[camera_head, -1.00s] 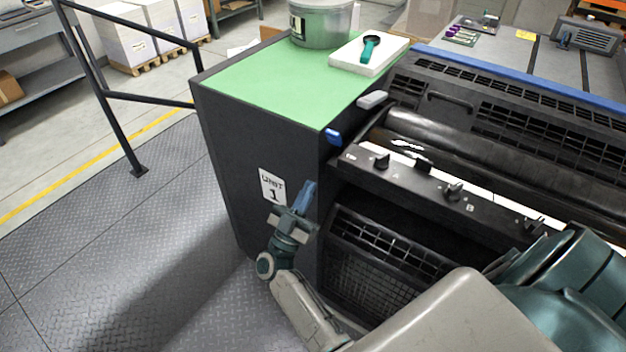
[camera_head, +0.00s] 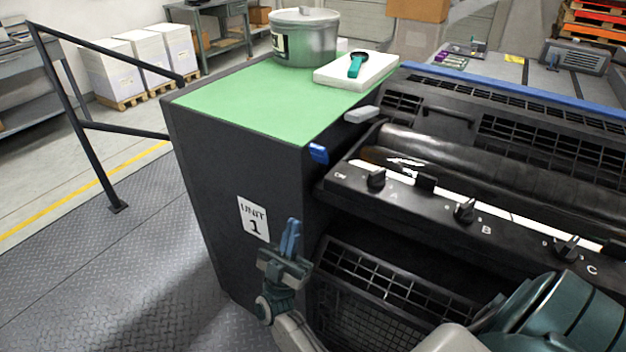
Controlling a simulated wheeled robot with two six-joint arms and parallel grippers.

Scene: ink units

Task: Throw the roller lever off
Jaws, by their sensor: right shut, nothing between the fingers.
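On the printing unit's front, by the corner of the green-topped cabinet (camera_head: 200,170), a blue lever end (camera_head: 318,153) sticks out. A light grey lever handle (camera_head: 361,115) sits above and to the right of it. I cannot tell from the picture which one is the roller lever. My right gripper (camera_head: 290,238) is shut and empty, fingers up, in front of the cabinet's corner, below the blue lever end and apart from it. My left gripper is not in view.
A black control bar (camera_head: 430,200) carries several knobs marked A, B and C. A lidded metal pot (camera_head: 305,40) and a white block with a teal-handled tool (camera_head: 356,65) stand on the green top. A black handrail (camera_head: 100,128) stands left; the plate floor between is clear.

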